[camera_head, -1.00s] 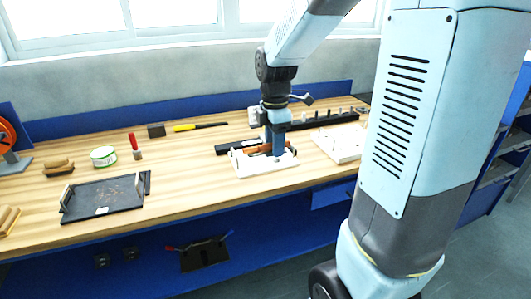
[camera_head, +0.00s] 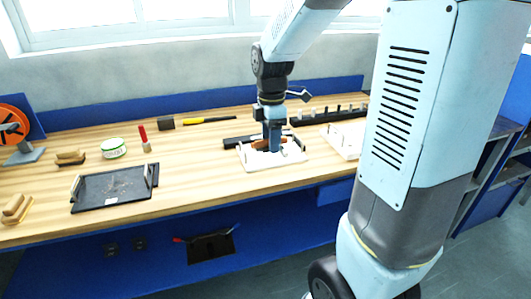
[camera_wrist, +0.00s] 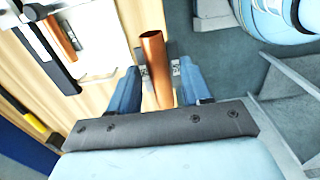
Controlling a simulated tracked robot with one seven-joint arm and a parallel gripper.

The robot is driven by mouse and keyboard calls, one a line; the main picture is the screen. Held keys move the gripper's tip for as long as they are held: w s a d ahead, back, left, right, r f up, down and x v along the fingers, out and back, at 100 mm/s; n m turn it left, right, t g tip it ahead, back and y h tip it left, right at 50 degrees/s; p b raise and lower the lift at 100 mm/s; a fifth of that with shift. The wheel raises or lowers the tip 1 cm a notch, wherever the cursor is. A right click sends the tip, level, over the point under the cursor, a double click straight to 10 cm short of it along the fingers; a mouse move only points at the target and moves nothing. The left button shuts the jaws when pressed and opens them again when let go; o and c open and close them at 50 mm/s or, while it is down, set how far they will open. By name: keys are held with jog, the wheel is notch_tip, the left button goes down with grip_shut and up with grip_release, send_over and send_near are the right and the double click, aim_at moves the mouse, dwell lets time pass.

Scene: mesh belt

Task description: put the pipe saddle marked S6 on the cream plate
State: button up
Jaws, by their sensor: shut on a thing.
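My gripper (camera_wrist: 158,75) is shut on a copper-coloured pipe-like piece (camera_wrist: 155,65), seen lengthwise between the blue fingers in the wrist view. No S6 mark can be read on it. In the head view my gripper (camera_head: 272,140) is low over a white plate (camera_head: 262,164) at the middle of the bench, with copper colour beside the fingers. Whether the piece touches the plate cannot be told. A second pale plate (camera_head: 345,146) lies to the right, partly hidden by my arm. Which plate is the cream one is unclear.
A black bar (camera_head: 240,142) lies behind the white plate. A dark rack with several pegs (camera_head: 325,117) stands behind the right plate. A black tray (camera_head: 110,190), a green-white tin (camera_head: 113,149) and a red-handled tool (camera_head: 143,136) are to the left. Bare wood separates the tray and plates.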

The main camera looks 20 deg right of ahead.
jog(key=w+d+f, duration=0.1)
jog(key=w+f, duration=0.2)
jog(key=w, duration=0.3)
send_over(265, 159)
notch_tip(265, 159, down, 6)
jog(key=shift+s+r, duration=0.1)
jog(key=shift+r, duration=0.15)
jog(key=shift+f, duration=1.65)
jog(key=shift+f, duration=0.25)
